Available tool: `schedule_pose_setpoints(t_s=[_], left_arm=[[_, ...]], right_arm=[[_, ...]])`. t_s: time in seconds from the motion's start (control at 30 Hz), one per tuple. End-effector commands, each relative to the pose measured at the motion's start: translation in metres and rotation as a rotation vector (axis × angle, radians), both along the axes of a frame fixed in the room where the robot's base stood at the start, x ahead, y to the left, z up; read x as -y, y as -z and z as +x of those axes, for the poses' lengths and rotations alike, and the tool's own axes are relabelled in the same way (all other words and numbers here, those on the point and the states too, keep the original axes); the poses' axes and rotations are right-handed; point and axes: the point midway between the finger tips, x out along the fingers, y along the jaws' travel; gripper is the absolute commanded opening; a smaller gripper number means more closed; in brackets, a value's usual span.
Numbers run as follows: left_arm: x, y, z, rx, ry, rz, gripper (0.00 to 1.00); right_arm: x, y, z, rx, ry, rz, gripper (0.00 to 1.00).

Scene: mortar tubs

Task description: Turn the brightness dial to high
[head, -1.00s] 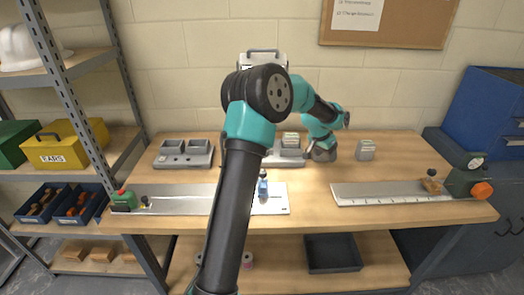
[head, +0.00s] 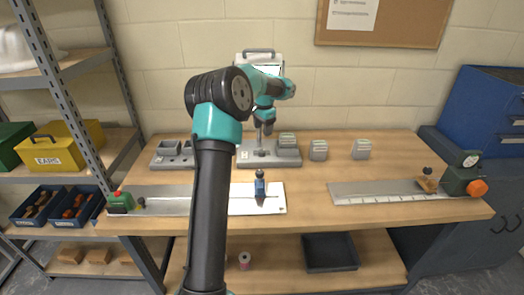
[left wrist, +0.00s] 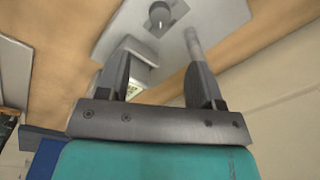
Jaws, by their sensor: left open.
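A grey base (head: 285,158) stands at the back middle of the bench, below a white box-shaped head with a handle (head: 260,58). My left gripper (head: 265,128) points down above the base. In the left wrist view its fingers (left wrist: 160,68) are apart with nothing held, and the knob lies beyond them. My right gripper is not in view.
Small grey blocks with greenish tops (head: 318,150) (head: 361,149) stand right of the base. A grey tray with wells (head: 172,155) is at left. Metal plates lie at front left (head: 160,197) and right (head: 380,192), with a blue item (head: 260,187) on the left plate.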

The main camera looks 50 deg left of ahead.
Motion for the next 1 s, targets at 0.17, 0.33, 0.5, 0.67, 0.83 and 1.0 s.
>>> schedule_pose_setpoints(t_s=[0.17, 0.33, 0.5, 0.67, 0.83, 1.0], left_arm=[[-0.001, 0.02, 0.0, -0.002, 0.0, -0.002, 0.6], [-0.002, 0.047, 0.0, -0.003, 0.0, -0.002, 0.6], [-0.004, 0.076, 0.0, -0.003, -0.001, -0.002, 0.6], [-0.005, 0.099, 0.0, -0.001, 0.0, -0.002, 0.6], [-0.006, 0.113, 0.0, -0.001, 0.0, -0.001, 0.6], [-0.006, 0.115, 0.001, 0.0, 0.0, 0.0, 0.6]], right_arm=[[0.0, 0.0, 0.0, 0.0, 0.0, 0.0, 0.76], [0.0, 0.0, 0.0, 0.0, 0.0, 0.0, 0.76], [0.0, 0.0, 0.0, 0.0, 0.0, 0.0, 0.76], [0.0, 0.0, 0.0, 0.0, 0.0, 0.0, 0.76], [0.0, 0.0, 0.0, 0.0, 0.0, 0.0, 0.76], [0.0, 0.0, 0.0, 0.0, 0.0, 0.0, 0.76]])
